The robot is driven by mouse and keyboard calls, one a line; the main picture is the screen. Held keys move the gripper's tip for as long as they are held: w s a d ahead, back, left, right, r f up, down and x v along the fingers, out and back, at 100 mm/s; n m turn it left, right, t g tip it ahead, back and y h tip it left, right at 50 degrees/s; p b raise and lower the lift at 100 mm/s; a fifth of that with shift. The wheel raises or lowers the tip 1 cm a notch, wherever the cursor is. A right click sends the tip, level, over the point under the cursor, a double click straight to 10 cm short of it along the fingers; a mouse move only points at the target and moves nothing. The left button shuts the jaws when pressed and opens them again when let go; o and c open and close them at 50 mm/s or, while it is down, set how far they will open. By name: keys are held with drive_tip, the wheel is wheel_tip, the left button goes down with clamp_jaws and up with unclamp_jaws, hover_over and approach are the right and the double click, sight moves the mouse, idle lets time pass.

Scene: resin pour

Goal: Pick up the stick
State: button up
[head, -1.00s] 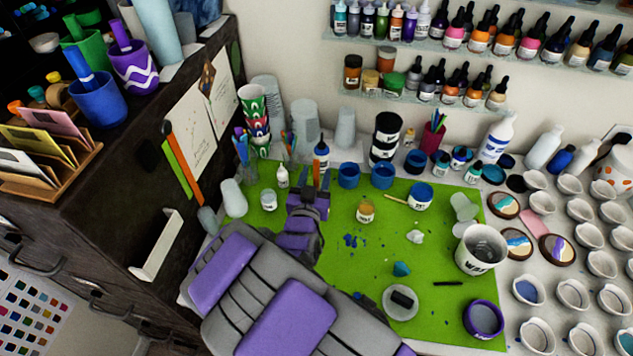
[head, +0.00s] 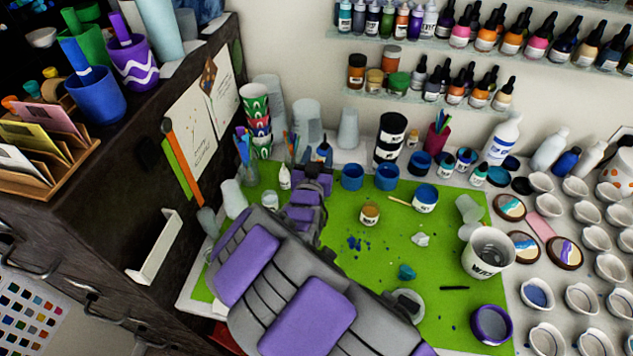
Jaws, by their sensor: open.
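A thin light wooden stick (head: 399,201) lies beside a white cup with a blue rim (head: 425,197) on the green mat (head: 345,275), its right end touching or close to the cup. A short black stick-like piece (head: 454,288) lies flat at the mat's right. My gripper (head: 316,166) is open at the mat's back left, left of the wooden stick and apart from it. My arm hides much of the mat's left side. The fingertips are small and partly merge with a dark bottle (head: 324,151) behind them.
Blue cups (head: 352,177) stand just right of my gripper. A small amber jar (head: 370,214) sits mid-mat. A large white cup (head: 488,253) stands at the right. Jars with colourful sticks (head: 243,150) stand at the back left. A dark cabinet (head: 120,190) borders the left.

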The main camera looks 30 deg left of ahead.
drive_tip(key=shift+d+r, duration=0.2)
drive_tip(key=shift+d, duration=0.35)
drive_tip(key=c, duration=0.5)
drive_tip(key=shift+a, duration=0.1)
drive_tip(key=c, duration=0.3)
drive_tip(key=shift+a+f, duration=0.15)
drive_tip(key=shift+a, duration=0.05)
clamp_jaws()
